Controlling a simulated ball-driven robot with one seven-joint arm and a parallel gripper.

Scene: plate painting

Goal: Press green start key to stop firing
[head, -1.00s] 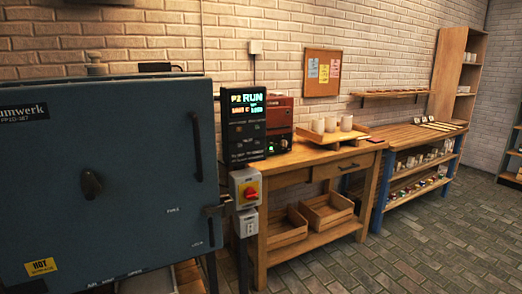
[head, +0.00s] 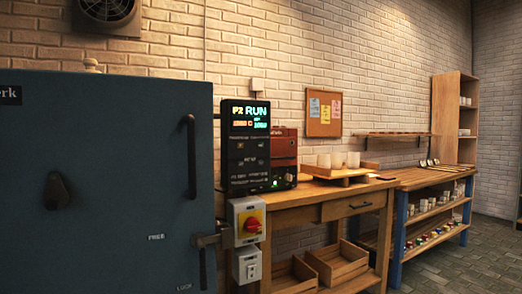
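Rows of small keys and print sit under the display, too small to read. A small green spot (head: 275,183) shows at the lower right of the controller; I cannot tell whether it is the start key or a lamp. The blue-grey kiln (head: 110,200) fills the left side with its door shut. My gripper is not in view.
A red-yellow rotary switch (head: 252,225) is mounted below the controller. A wooden bench (head: 325,212) holds a tray (head: 340,173) with white cups, and a red box (head: 284,146) stands behind the controller. Shelves line the right. Open brick floor (head: 490,258) lies at lower right.

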